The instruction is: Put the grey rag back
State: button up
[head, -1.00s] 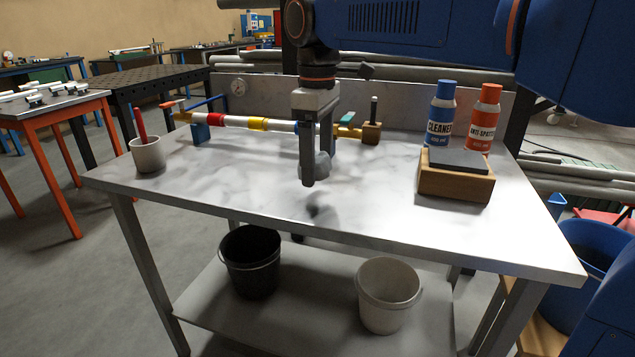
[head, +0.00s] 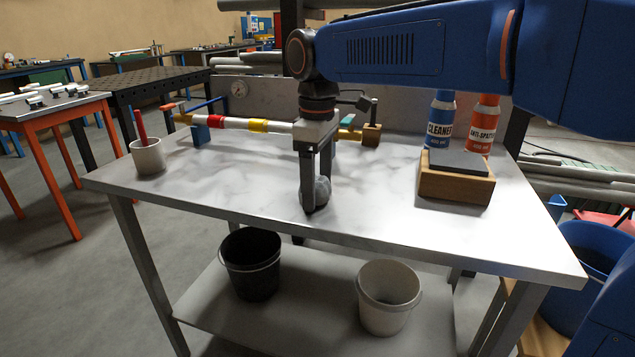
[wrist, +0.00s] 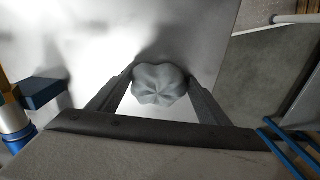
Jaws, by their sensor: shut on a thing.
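The grey rag (head: 322,191) is a small bunched lump near the middle of the worktable. My gripper (head: 314,192) points down and is shut on it, with a finger on either side. In the wrist view the crumpled, star-folded rag (wrist: 160,84) sits between the fingertips of my gripper (wrist: 161,82). The rag is low over the marbled tabletop (head: 240,175), or on it; I cannot tell whether it touches. One finger partly hides it in the head view.
A coloured pipe (head: 240,123) lies on supports behind my gripper. A cup (head: 148,156) stands at the left. A wooden box with a grey top (head: 455,185) and two bottles, cleaner (head: 438,127) and anti-spatter (head: 481,128), stand at the right. Buckets (head: 250,262) (head: 388,297) are on the lower shelf.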

aim_at(321, 178)
jog(key=o, duration=1.3)
notch_tip(321, 178, up, 18)
jog(key=shift+w+d+f, duration=0.2)
jog(key=shift+d, duration=0.2)
